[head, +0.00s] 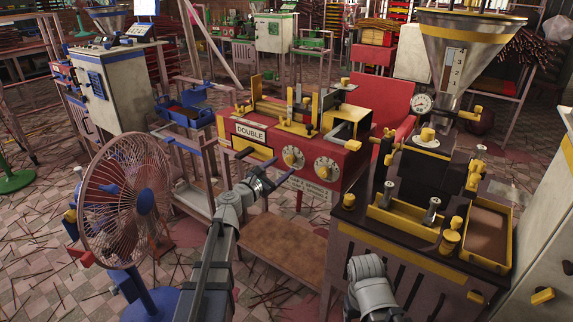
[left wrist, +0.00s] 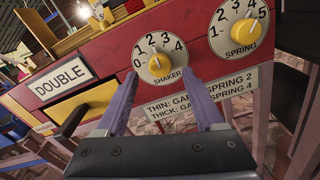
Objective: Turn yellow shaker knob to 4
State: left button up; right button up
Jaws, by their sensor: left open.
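The yellow shaker knob (head: 293,157) sits on a white round dial on the front of a red machine. My left gripper (head: 264,166) is open in front of the panel. In the left wrist view its two purple fingers (left wrist: 161,84) reach toward the lower sides of the dial, apart from each other, with nothing between them. My right gripper is not in view.
The similar yellow spring knob (head: 327,168) is just right of the shaker dial. The DOUBLE label (left wrist: 62,80) and a yellow panel are to the left. A fan (head: 127,195) stands left of my left arm, and a dark extruder bench (head: 400,240) stands at right.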

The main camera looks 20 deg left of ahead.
aim_at(289, 162)
pick_arm(q)
jog(key=x, duration=0.3)
jog(key=shift+w, duration=0.15)
grip_shut()
dwell(0.4)
